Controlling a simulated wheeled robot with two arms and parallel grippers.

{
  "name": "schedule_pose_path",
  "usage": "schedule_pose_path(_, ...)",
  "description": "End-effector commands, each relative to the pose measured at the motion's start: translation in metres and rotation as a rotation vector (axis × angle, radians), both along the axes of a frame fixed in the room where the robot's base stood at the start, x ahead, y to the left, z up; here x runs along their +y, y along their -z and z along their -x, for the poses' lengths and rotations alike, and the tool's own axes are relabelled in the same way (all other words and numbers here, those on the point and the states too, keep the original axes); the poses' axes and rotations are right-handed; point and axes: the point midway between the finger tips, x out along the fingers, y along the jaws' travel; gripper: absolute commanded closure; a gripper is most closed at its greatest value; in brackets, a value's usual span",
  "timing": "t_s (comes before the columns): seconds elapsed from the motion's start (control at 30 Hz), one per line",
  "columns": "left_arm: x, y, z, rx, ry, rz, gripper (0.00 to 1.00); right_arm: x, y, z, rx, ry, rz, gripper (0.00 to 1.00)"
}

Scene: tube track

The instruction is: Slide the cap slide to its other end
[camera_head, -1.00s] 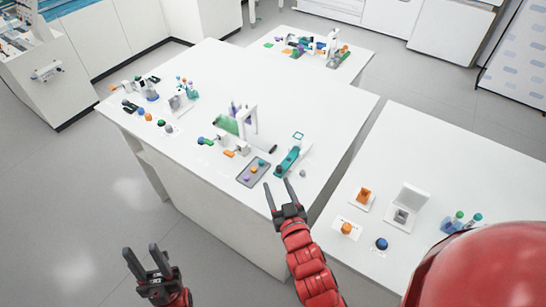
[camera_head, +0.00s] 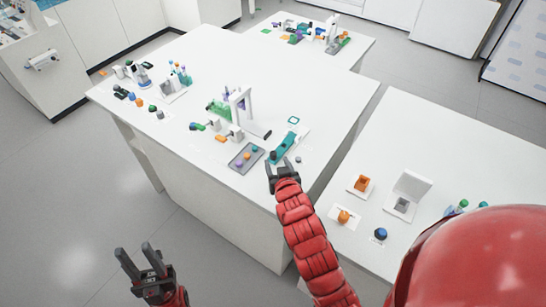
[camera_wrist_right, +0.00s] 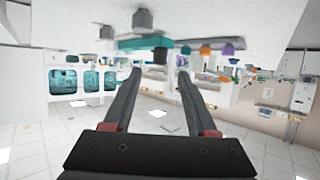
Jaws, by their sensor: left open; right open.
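The cap slide seems to be the teal track (camera_head: 286,146) on a white base near the table's front right edge. A small dark cap (camera_head: 273,155) shows at its near end, partly close to my fingers. The teal track also shows in the right wrist view (camera_wrist_right: 140,43), with a dark piece (camera_wrist_right: 160,53) beyond the fingertips. My right gripper (camera_head: 278,163) is open and empty, just in front of the track's near end; its fingers also show in the right wrist view (camera_wrist_right: 160,72). My left gripper (camera_head: 135,250) is open and empty, away from the table over the floor.
A grey tray (camera_head: 235,165) with coloured pieces lies left of the track. A small grey knob (camera_head: 298,159) stands to its right. A white upright frame (camera_head: 240,104) stands behind. A second table (camera_head: 440,150) at the right holds an orange block and an open white box.

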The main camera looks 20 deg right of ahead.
Motion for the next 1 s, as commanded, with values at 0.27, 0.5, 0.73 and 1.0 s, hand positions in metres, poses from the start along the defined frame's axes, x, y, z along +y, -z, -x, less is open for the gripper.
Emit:
schedule_pose_path(0.27,0.000,-0.022,0.000,0.000,0.000,0.000,0.59,-0.005,0.011,-0.039,0.001,0.000,0.000,0.42)
schedule_pose_path(0.5,0.000,-0.029,0.000,0.000,0.000,0.000,0.59,-0.007,0.022,-0.061,0.000,-0.001,-0.001,0.42)
schedule_pose_path(0.73,0.000,-0.030,0.000,0.000,0.000,0.000,0.59,-0.008,0.026,-0.067,0.000,-0.001,-0.001,0.42)
schedule_pose_path(1.0,0.000,-0.030,0.000,0.000,0.000,0.000,0.59,-0.008,0.026,-0.067,0.000,-0.001,-0.001,0.53)
